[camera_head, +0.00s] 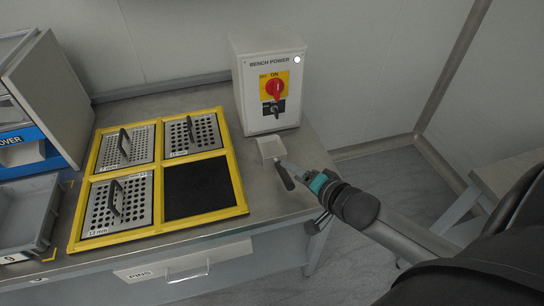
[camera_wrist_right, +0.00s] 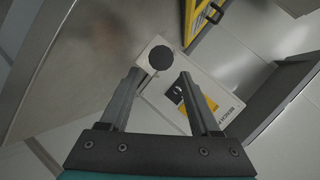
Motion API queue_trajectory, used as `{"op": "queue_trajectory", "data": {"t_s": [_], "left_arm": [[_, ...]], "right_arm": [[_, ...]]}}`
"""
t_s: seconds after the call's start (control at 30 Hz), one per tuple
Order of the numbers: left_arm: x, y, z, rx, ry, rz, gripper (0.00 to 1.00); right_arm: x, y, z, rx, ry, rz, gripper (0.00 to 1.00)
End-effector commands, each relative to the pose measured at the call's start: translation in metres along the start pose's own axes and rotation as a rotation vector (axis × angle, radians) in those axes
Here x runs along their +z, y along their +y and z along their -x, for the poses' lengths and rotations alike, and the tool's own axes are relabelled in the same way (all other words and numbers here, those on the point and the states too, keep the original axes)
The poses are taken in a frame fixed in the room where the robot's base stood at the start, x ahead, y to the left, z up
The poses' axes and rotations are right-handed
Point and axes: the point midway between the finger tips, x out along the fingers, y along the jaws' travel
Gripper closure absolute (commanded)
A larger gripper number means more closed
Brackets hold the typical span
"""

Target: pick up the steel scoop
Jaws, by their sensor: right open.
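The steel scoop (camera_head: 270,147) lies on the bench just in front of the power box, its pale pan toward the box. Its dark handle (camera_head: 285,177) points toward the front right. My right gripper (camera_head: 293,170) is at the handle, with a finger close beside it. In the right wrist view the two fingers (camera_wrist_right: 160,75) are apart, and the round dark handle end (camera_wrist_right: 162,58) shows beyond and between their tips. Whether a finger touches the handle I cannot tell. My left gripper is not in view.
A white bench power box (camera_head: 268,90) with a red switch stands behind the scoop. A yellow frame (camera_head: 243,208) with perforated plates and a dark square lies to the left. A grey tray (camera_head: 47,205) is at far left. The bench's right edge is close to the scoop.

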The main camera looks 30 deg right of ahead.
Motion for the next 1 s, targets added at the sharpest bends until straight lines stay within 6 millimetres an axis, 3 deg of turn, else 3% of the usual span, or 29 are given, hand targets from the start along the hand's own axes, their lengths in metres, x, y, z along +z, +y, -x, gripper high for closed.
{"op": "queue_trajectory", "data": {"t_s": [0.27,0.6,0.97,1.0], "left_arm": [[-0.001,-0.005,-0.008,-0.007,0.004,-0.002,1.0],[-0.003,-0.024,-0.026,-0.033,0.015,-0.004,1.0],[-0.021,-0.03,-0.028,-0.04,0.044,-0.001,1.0],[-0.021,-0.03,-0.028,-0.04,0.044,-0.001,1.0]], "right_arm": [[0.001,0.001,-0.014,0.0,0.0,0.001,0.37],[0.004,0.003,-0.052,0.0,0.0,0.001,0.37],[0.003,0.002,-0.058,0.001,0.0,0.0,0.37],[0.003,0.002,-0.057,0.001,-0.001,0.0,0.4]]}}
